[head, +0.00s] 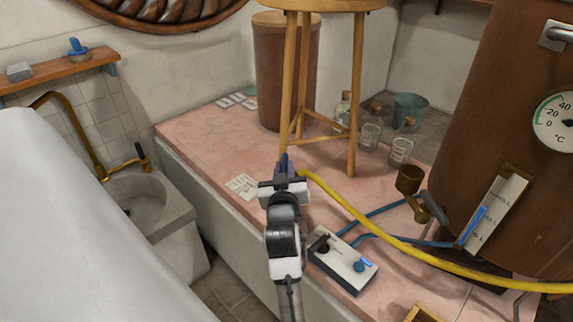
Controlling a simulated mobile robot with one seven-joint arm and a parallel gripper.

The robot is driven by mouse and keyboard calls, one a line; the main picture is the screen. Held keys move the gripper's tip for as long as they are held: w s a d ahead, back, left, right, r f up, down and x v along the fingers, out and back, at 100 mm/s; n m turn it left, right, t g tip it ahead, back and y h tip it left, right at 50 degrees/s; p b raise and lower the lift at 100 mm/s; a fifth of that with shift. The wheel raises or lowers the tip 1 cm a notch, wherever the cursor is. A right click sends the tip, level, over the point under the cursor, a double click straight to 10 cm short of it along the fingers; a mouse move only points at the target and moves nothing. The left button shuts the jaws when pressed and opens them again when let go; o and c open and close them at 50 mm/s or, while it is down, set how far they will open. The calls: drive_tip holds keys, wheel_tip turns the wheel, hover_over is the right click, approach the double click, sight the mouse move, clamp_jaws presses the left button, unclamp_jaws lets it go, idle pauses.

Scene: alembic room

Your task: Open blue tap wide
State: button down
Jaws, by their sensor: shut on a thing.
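My gripper (285,168) is near the middle of the view, over the pink tiled platform. Its dark blue fingertips are shut where the end of a yellow hose (345,205) meets them; the exact grip is too small to make out. The blue knob is the likeliest blue tap, but I cannot tell for sure. My gripper is apart from it, and its setting is unclear.
Blue hoses (372,217) run from the box towards a large brown vat (480,140) on the right. A wooden stool (354,95) stands behind my gripper, with glass bottles (370,132) beside it. A stone sink (150,205) is at left.

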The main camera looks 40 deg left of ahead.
drive_tip(key=shift+s+a+m+t+h+b, duration=0.1)
drive_tip(key=shift+a+m+t+h+b, duration=0.2)
drive_tip(key=shift+m+t+h+b, duration=1.1)
drive_tip(key=shift+s+a+m+t+h+b, duration=0.1)
drive_tip(key=shift+a+m+h+b, duration=0.2)
drive_tip(key=shift+m+h, duration=1.2)
drive_tip(key=shift+s+a+m+t+h+b, duration=0.2)
drive_tip(key=shift+m+t+h+b, duration=0.65)
drive_tip(key=shift+h, duration=1.35)
drive_tip(key=shift+w+h, duration=0.1)
drive_tip(key=shift+h, duration=0.2)
drive_tip(key=c, duration=1.3)
unclamp_jaws()
drive_tip(key=shift+c, duration=0.2)
drive_tip(key=s+b, duration=0.1)
drive_tip(key=s, duration=1.2)
drive_tip(key=shift+s+d, duration=0.3)
drive_tip(key=shift+s, duration=0.05)
